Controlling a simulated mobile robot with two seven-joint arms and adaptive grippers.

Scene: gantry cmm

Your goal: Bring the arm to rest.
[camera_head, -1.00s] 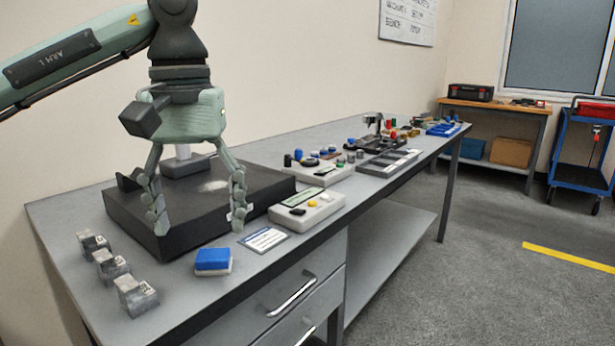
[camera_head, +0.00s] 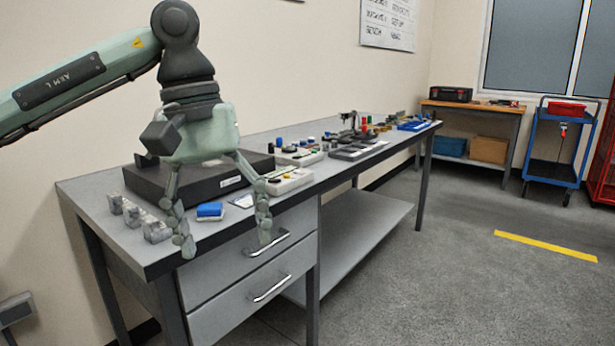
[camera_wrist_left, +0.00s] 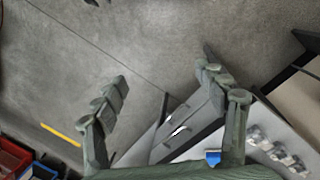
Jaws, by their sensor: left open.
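My left gripper (camera_head: 226,242) is open and empty in the head view. Its fingers point down, spread wide, in front of the near edge of the grey workbench (camera_head: 345,238). A blue block with a pale underside (camera_head: 209,211) lies on the bench and shows between the fingers in that view. In the left wrist view the open fingers (camera_wrist_left: 165,92) frame mostly grey floor, with the drawer handles between them. The blue block (camera_wrist_left: 213,157) is there beside the right finger's base. My right gripper is not in view.
Several grey metal blocks (camera_head: 133,217) stand at the bench's left end, near a dark slab (camera_head: 145,182). Control boxes and small parts line the bench behind. Drawers with handles (camera_head: 272,288) face the front. Open floor (camera_head: 430,290) lies to the right; a blue cart (camera_head: 552,160) stands beyond.

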